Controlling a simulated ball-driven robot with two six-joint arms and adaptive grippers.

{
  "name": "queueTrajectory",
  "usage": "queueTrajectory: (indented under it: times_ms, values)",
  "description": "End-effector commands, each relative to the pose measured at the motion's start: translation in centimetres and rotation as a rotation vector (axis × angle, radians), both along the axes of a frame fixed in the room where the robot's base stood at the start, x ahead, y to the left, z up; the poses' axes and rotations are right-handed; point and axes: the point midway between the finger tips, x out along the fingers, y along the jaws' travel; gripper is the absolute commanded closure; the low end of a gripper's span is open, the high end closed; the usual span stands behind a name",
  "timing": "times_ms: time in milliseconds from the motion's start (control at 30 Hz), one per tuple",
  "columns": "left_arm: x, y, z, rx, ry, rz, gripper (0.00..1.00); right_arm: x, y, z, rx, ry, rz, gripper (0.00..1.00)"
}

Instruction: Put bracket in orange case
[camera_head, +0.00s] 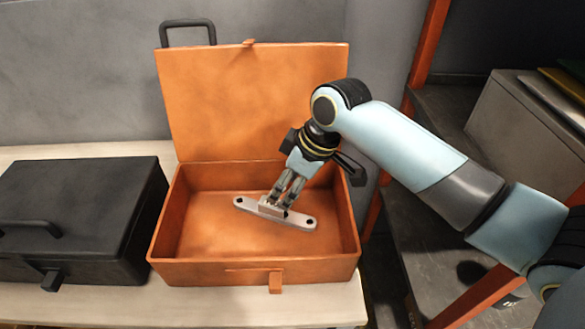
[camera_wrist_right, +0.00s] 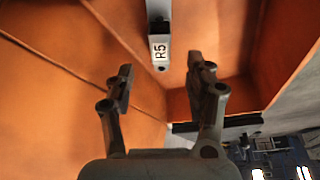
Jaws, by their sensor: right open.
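The grey metal bracket (camera_head: 300,219) is a long flat bar with holes at its ends and a raised middle part. It is inside the open orange case (camera_head: 255,272) and appears to lie on the floor of the case. My right gripper (camera_head: 281,198) points down into the case just over the bracket's middle. Its fingers are open. In the right wrist view, the bracket (camera_wrist_right: 159,28) shows beyond the spread fingers (camera_wrist_right: 160,68), with a white label reading R5. The fingers look apart from it. My left gripper is in neither view.
A closed black case (camera_head: 75,215) stands left of the orange case on the pale table (camera_head: 200,310). The orange lid (camera_head: 250,100) stands upright behind. An orange-framed shelf (camera_head: 425,110) and a grey box (camera_head: 520,130) are at the right.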

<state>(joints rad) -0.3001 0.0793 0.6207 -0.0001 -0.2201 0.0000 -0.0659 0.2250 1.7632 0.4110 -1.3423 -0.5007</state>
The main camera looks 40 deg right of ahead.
Motion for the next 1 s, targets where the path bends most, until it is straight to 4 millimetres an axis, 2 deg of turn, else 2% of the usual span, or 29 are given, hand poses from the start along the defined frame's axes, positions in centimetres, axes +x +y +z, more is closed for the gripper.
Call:
queueTrajectory:
  times_ms: [100,300,1000]
  values:
    - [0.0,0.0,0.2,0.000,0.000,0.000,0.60,-0.6,-0.4,1.8,-0.001,-0.001,0.001,0.46]
    - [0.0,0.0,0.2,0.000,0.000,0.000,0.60,-1.1,-0.6,3.1,0.001,0.000,0.000,0.46]
    - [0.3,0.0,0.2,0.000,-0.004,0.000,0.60,-1.2,-0.6,3.1,0.001,0.002,0.000,0.46]
